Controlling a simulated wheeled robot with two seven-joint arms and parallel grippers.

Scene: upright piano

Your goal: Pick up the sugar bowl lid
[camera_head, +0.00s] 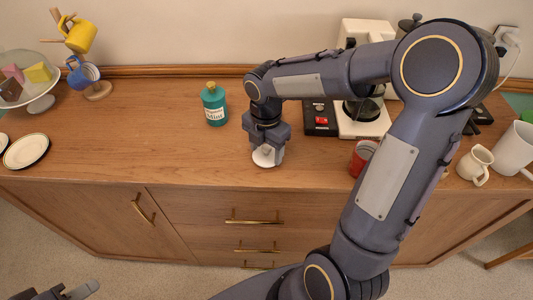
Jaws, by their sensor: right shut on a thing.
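The sugar bowl lid (262,159) is a small white disc near the front edge of the wooden counter. My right gripper (267,149) points down over it and is shut on it. I cannot tell whether the lid touches the counter. My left gripper (70,291) is only partly in view at the bottom left, away from the counter, and its opening is unclear. I cannot make out the sugar bowl; my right arm covers part of the counter's right side.
A teal bottle (214,105) stands left of my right gripper. A red can (362,157), a coffee machine (366,30), a cream pitcher (475,165) and a white mug (514,149) are to the right. A cake stand (42,104) and mug tree (98,91) stand left. The counter's left middle is clear.

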